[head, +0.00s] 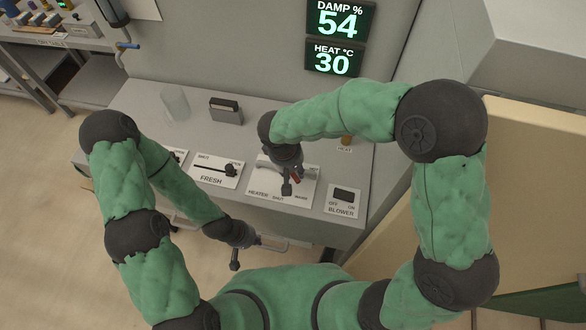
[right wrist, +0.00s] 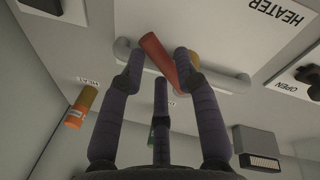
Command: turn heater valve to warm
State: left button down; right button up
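The heater valve has a red lever (right wrist: 160,58) over a pale curved pipe. In the head view, a small red part of the lever (head: 295,174) shows beside my right gripper. It sits on the HEATER plate (head: 308,184), marked SHUT and apparently WARM. My right gripper (right wrist: 160,62) is at the valve with its fingers spread, and the lever shows between and beyond the fingertips with gaps on both sides. The lever's exact setting is hard to read. My left gripper (head: 258,250) is low in front of the panel, away from the valve; its finger state is unclear.
Displays read damp 54 (head: 339,21) and heat 30 (head: 334,60). The FRESH slider (head: 216,170) is left of the heater, the BLOWER switch (head: 343,195) right. A glass (head: 174,102) and dark box (head: 226,110) stand behind.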

dwell(0.3)
jog(key=r, duration=0.4)
jog(key=a+r, duration=0.1)
jog(key=r, duration=0.3)
jog(key=s+a+r, duration=0.1)
jog(key=r, duration=0.2)
jog(key=shift+r, duration=0.4)
